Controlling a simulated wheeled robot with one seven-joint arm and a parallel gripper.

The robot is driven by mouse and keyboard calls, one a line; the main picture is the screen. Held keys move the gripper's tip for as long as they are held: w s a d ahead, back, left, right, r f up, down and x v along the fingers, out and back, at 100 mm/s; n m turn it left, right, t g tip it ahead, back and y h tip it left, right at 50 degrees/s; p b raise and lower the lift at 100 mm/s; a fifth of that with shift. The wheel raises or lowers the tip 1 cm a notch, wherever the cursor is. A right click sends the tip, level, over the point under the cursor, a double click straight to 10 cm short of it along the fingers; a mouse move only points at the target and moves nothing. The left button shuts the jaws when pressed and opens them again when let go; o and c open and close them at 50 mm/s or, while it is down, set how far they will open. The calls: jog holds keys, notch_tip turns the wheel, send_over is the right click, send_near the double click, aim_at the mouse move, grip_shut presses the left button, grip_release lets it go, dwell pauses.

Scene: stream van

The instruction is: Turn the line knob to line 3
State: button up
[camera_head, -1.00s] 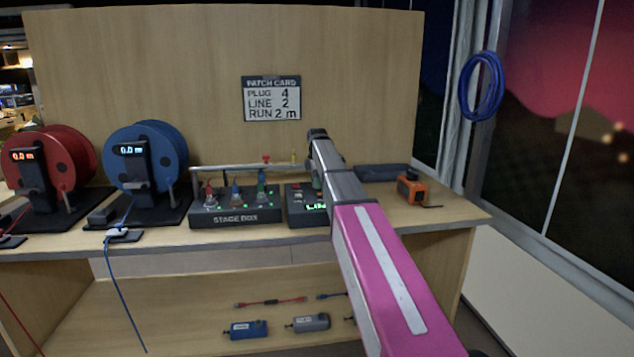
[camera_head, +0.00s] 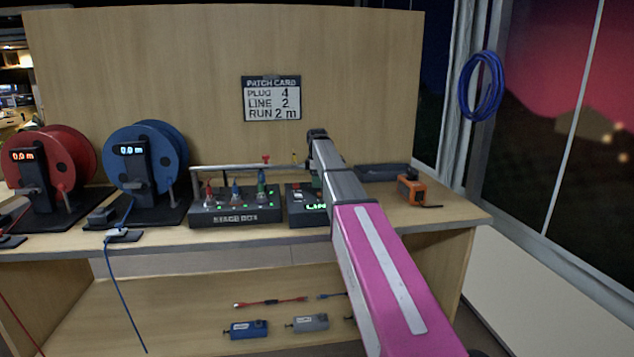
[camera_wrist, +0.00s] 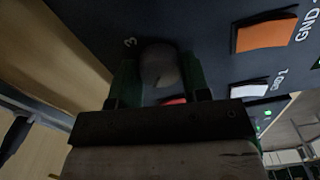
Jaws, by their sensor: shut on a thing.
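The line knob (camera_wrist: 158,62) is a round dark knob on a dark panel in the wrist view. My gripper (camera_wrist: 160,80) has its green fingers on either side of the knob and is shut on it. A "3" is printed on the panel just left of the knob. A bit of red shows below the knob; the knob's pointer cannot be made out. In the head view the knob is hidden behind my arm. The dark box (camera_head: 296,219) with a small green display (camera_head: 315,207) shows left of my arm; its text is too small to read surely.
A stage box (camera_head: 236,217) with several plugs stands left of the dark box, under a metal rail. Blue (camera_head: 147,160) and red (camera_head: 66,165) reels stand farther left. An orange tool (camera_head: 411,190) lies to the right. A patch card (camera_head: 272,99) reads plug 4, line 2, run 2 m.

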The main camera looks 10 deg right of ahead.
jog(key=m, duration=0.5)
jog(key=shift+m, duration=0.3)
jog(key=m, duration=1)
jog(key=shift+m, duration=0.4)
jog(key=m, duration=0.5)
jog(key=shift+m, duration=0.4)
jog(key=o, duration=0.9)
